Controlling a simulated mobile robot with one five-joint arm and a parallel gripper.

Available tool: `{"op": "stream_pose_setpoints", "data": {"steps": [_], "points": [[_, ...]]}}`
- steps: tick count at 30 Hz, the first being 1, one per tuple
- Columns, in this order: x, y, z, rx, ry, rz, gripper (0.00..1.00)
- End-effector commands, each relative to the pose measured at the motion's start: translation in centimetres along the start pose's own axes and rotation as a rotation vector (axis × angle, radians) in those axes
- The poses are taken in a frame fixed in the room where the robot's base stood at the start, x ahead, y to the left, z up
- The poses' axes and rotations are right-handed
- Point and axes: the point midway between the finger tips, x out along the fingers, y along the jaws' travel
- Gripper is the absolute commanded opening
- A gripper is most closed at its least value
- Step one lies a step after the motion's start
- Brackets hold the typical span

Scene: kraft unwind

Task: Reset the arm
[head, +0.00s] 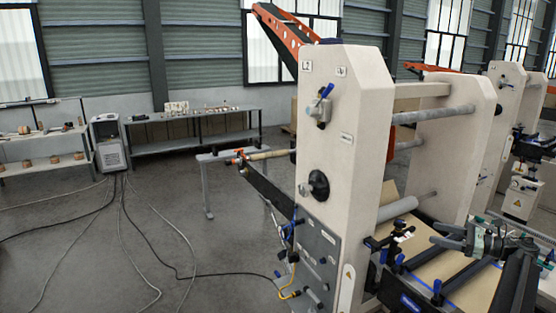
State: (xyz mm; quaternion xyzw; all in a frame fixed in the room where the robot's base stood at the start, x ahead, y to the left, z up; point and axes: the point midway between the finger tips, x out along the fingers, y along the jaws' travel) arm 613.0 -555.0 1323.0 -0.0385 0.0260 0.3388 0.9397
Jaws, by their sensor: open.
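My gripper (440,235) shows at the lower right, at the end of my dark arm. It points left, and its jaws are apart with nothing seen between them. In the picture it lies over the flat tan bed (428,248) of the machine, to the right of the large cream upright. I cannot tell how far above the bed it is. Part of my arm runs out of the picture at the lower right.
A cream machine upright (345,130) marked L2 stands near the centre, with rollers (435,124) behind it. Blue-knobbed fittings (398,262) sit close to my gripper. Cables (150,245) trail over the open floor at left. A bench (190,140) stands at the back wall.

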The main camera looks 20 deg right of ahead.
Motion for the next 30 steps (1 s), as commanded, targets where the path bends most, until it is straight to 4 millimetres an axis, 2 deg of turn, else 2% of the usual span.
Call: {"op": "stream_pose_setpoints", "data": {"steps": [8, 11, 14, 17, 18, 20, 21, 23, 24, 26, 27, 30], "points": [[7.7, 3.7, -3.7, -0.118, 0.119, 0.096, 0.66], [11.4, 5.8, -5.5, -0.186, 0.178, 0.151, 0.66], [15.9, 8.9, -8.0, -0.282, 0.252, 0.234, 0.66], [21.4, 13.8, -11.4, -0.428, 0.345, 0.360, 0.66], [23.7, 16.1, -13.0, -0.501, 0.385, 0.425, 0.66], [26.8, 20.0, -15.4, -0.621, 0.442, 0.533, 0.66], [28.6, 22.6, -17.0, -0.709, 0.477, 0.611, 0.66], [31.0, 26.8, -19.5, -0.852, 0.524, 0.742, 0.66], [32.2, 29.7, -21.2, -0.957, 0.551, 0.840, 0.66], [33.8, 34.2, -23.7, -1.130, 0.584, 1.004, 0.66], [34.4, 37.1, -25.2, -1.250, 0.597, 1.122, 0.66], [35.0, 42.4, -27.8, -1.517, 0.604, 1.392, 0.66]]}}
